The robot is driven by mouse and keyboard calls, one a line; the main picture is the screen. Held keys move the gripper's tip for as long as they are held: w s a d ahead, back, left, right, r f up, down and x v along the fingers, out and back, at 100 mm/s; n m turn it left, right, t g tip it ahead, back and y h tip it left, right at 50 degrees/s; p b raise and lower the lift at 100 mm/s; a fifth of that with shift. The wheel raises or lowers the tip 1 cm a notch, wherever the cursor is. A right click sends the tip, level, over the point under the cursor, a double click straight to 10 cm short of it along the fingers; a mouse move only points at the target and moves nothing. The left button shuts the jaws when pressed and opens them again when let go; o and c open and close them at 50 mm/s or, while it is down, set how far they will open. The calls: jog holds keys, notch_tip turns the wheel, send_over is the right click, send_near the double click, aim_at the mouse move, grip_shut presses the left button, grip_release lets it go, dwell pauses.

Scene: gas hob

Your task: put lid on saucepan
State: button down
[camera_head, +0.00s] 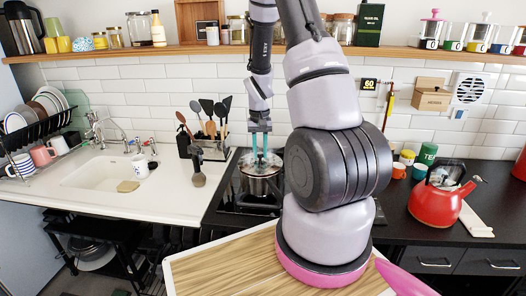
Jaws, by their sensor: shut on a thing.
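The steel saucepan (262,186) stands on the hob at the middle of the picture. Its right side is partly hidden by my arm. My gripper (260,160) points down directly over the saucepan, with its teal fingers shut on the lid's knob. The lid (258,170) shows as a pale disc at the saucepan's top, in line with its rim. It is too small in the picture to tell whether the lid touches the rim all round.
My arm covers much of the hob (228,212). A red kettle (440,204) and cups are at right. A wooden board (215,272) lies in front.

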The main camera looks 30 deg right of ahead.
jog(key=shift+f, duration=0.1)
dwell(0.6)
jog(key=c, duration=0.6)
grip_release()
jog(key=shift+o, duration=0.4)
jog(key=o, duration=0.4)
jog(key=shift+r, duration=3.5)
jog(key=shift+c, duration=0.3)
